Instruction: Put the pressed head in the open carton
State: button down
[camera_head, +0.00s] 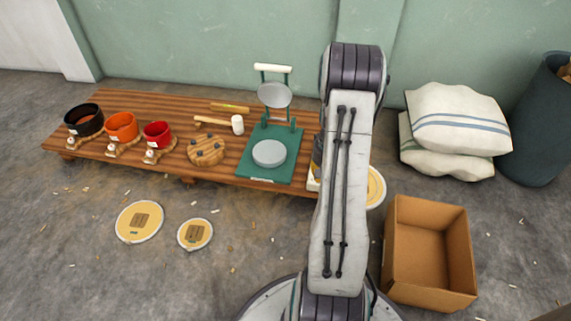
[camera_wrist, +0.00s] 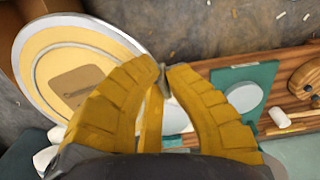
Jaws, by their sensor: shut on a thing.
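The pressed head is a pale yellow disc with a silver rim and a brown square mark, large at the left of the wrist view (camera_wrist: 85,50). In the head view (camera_head: 376,187) only its right part shows beside my arm, left of the carton. My gripper (camera_wrist: 163,72) has its yellow fingers shut on the disc's rim; the arm hides it in the head view. The open carton (camera_head: 428,294) stands on the floor at right, and its inside looks empty. A brown corner at the wrist view's upper left (camera_wrist: 10,20) looks like the carton.
A low wooden bench (camera_head: 95,150) holds a green press (camera_head: 253,165) with its top plate raised, a mallet (camera_head: 237,125) and several pots. Two more yellow discs (camera_head: 139,222) (camera_head: 194,234) lie on the floor at left. Sacks (camera_head: 455,125) and a dark bin (camera_head: 540,125) stand behind the carton.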

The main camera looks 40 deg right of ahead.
jog(key=s+d+f+m, duration=0.25)
jog(key=s+f, duration=0.35)
jog(key=s, duration=0.4)
jog(key=s+d+f+m+p, duration=0.1)
jog(key=s+d+f+m, duration=0.15)
jog(key=s+f, duration=0.55)
jog(key=s+d+f+m, duration=0.1)
jog(key=s+d+f, duration=0.3)
jog(key=s, duration=0.8)
jog(key=n, duration=1.4)
send_over(410, 280)
jog(key=w+a, duration=0.2)
jog(key=w, duration=0.2)
notch_tip(410, 280, down, 3)
jog(key=shift+h, duration=0.4)
jog(key=f+b, duration=0.5)
jog(key=f, duration=0.5)
jog(key=f+b, duration=0.5)
jog(key=f, duration=0.5)
jog(key=shift+s+d, duration=0.1)
jog(key=shift+s, duration=0.1)
jog(key=shift+f, duration=1.65)
jog(key=shift+s, duration=1.8)
jog(key=shift+f, duration=0.25)
